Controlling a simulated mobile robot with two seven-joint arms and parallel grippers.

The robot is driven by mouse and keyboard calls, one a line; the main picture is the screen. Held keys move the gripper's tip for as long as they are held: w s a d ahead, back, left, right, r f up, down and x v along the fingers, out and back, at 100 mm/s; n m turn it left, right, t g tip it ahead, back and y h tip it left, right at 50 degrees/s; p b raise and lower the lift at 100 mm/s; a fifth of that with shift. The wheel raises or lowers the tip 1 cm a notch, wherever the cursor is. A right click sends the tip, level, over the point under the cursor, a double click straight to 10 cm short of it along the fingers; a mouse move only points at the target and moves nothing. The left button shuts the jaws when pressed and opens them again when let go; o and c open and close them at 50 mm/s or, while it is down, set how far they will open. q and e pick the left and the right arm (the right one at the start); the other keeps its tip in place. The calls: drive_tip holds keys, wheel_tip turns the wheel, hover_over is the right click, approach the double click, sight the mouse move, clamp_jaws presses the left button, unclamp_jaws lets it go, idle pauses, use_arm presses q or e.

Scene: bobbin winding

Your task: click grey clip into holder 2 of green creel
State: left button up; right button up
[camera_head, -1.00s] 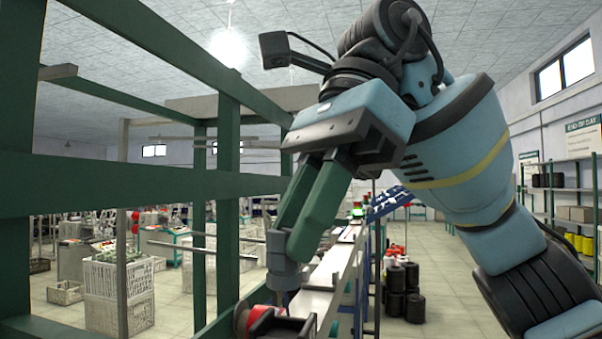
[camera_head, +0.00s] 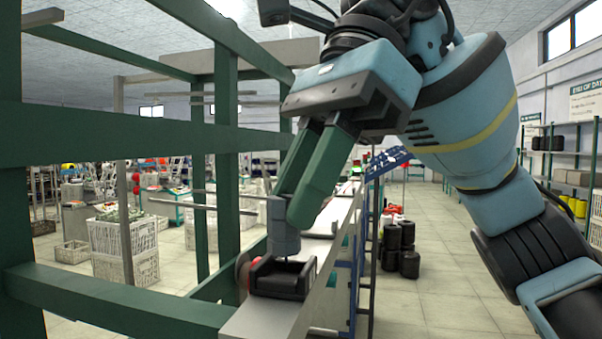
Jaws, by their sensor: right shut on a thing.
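The green creel (camera_head: 110,139) is a frame of dark green beams that fills the left side. My right gripper (camera_head: 303,196) reaches in from the upper right, fingers pointing down, shut on the grey clip (camera_head: 284,240). The clip hangs upright below the fingertips. Directly under it in the picture is a black, open-topped, box-like holder (camera_head: 281,284) on a light ledge. The clip's lower tip overlaps the holder's opening; I cannot tell whether it touches. No number shows on the holder. My left gripper is not in view.
A red round part (camera_head: 242,269) sits just left of the black holder. A creel beam (camera_head: 120,300) crosses low in front. A long bench (camera_head: 340,225) runs away behind the clip. Black spools (camera_head: 402,240) stand on the floor, with open floor to their right.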

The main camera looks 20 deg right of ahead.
drive_tip(key=shift+f, duration=1)
drive_tip(key=o, duration=1)
drive_tip(key=shift+r, duration=0.15)
drive_tip(key=shift+v, duration=3.85)
drive_tip(key=shift+s, duration=0.1)
